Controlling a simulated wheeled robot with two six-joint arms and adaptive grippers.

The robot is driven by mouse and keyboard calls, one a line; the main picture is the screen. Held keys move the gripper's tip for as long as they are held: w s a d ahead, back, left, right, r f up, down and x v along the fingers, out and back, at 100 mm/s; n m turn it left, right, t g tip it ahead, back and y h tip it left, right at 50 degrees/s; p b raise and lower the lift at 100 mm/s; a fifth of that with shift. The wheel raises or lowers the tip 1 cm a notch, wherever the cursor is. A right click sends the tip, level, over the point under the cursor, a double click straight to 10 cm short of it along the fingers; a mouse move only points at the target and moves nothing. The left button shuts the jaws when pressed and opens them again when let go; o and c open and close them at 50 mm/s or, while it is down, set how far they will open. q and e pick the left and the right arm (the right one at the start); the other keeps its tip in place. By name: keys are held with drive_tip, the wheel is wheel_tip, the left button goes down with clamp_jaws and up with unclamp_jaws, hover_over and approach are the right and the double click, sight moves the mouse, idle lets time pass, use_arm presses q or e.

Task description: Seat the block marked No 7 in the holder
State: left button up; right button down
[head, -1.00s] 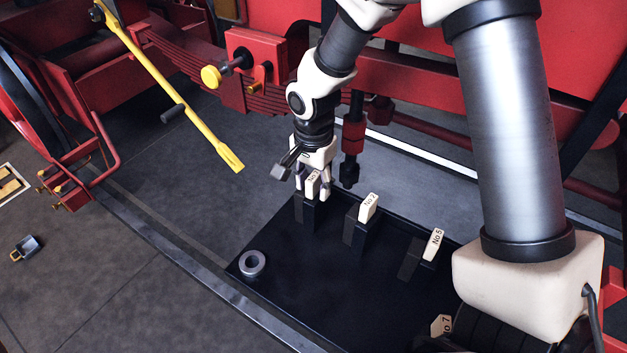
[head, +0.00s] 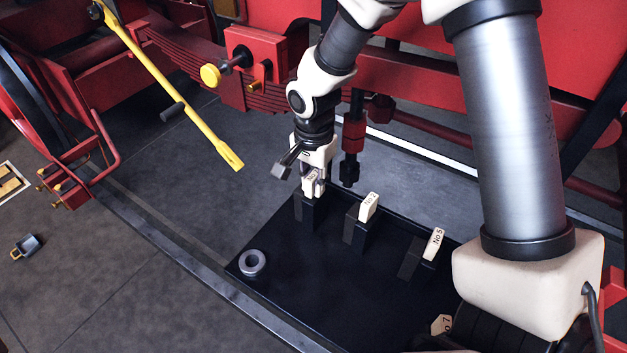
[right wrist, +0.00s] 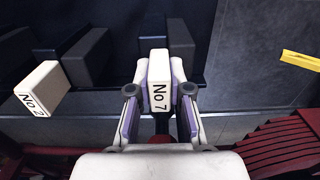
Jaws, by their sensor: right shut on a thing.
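The cream block marked No 7 (right wrist: 159,83) is between the fingers of my right gripper (right wrist: 159,101) in the right wrist view, its label facing the camera. In the head view my right gripper (head: 313,188) is shut on this block (head: 311,177), at the left end of the row, just above a dark upright holder (head: 304,209). I cannot tell whether the block touches that holder. My left gripper is not in view.
Blocks No 2 (head: 369,206) and No 5 (head: 434,243) stand beside dark uprights on a black tray (head: 320,295). A grey ring (head: 252,263) lies at the tray's left corner. A red-and-black upright part (head: 352,135) is close behind my right gripper. A yellow bar (head: 170,90) is at left.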

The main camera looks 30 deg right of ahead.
sight(314, 175)
drive_tip(key=shift+r, duration=0.15)
wheel_tip(314, 175, up, 3)
drive_tip(key=p, duration=0.3)
idle(0.4)
idle(0.6)
